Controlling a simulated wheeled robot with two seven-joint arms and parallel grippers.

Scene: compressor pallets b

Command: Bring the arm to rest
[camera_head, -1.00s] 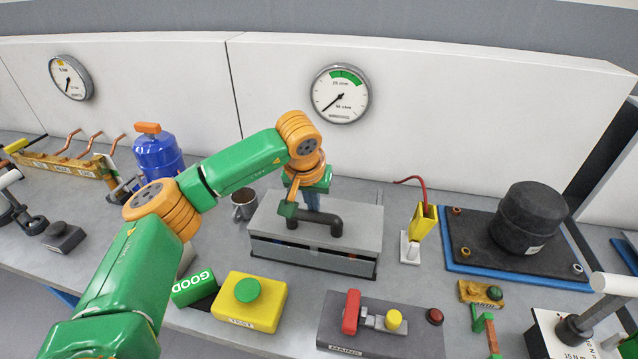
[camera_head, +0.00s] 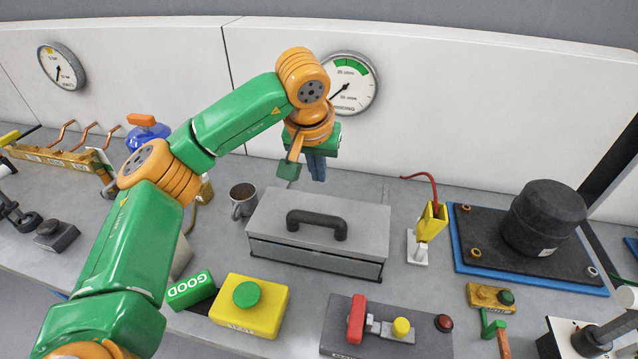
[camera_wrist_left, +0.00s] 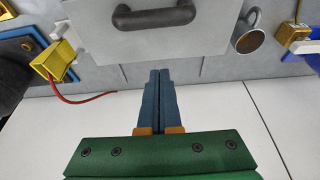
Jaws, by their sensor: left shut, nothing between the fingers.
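My left arm reaches in from the left in the head view. My left gripper (camera_head: 317,178) hangs above and behind the grey lidded box (camera_head: 285,221), pointing down. Its blue fingers are shut, with nothing between them; they also show together in the left wrist view (camera_wrist_left: 159,80). The box's dark handle (camera_head: 317,224) is free, apart from the fingers, and shows at the top of the left wrist view (camera_wrist_left: 155,17). The lid lies closed on the box.
A grey mug (camera_head: 243,201) stands left of the box. A yellow holder (camera_head: 432,222) with a red cable is to the right. A black compressor (camera_head: 543,217) sits on a blue-edged pallet. In front are a yellow button box (camera_head: 250,306) and a red-handled switch (camera_head: 356,318).

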